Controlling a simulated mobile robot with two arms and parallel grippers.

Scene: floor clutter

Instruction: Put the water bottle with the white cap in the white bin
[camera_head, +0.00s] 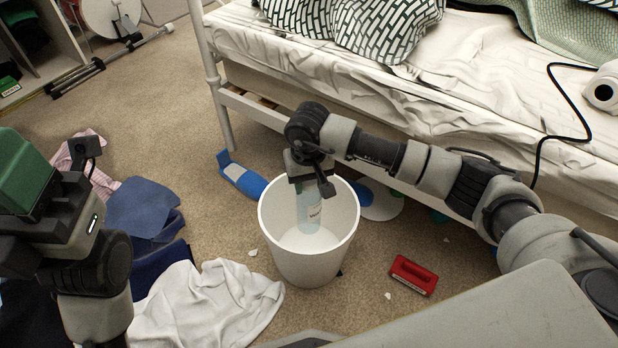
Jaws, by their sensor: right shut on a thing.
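The water bottle (309,214) is a pale, clear bottle with a label, hanging roughly upright inside the white bin (312,268). My right gripper (306,180) is above the bin's opening and shut on the bottle's upper end. The bottle's cap is hidden by the gripper. The bottle's lower end is inside the bin, near the bottom; I cannot tell if it touches.
A bed (400,105) with a white frame runs behind my right arm. A white cloth (205,305) and blue clothes (143,210) lie left of the bin. A red object (413,275) lies to its right, a blue-and-grey item (240,178) behind it. Open carpet lies at upper left.

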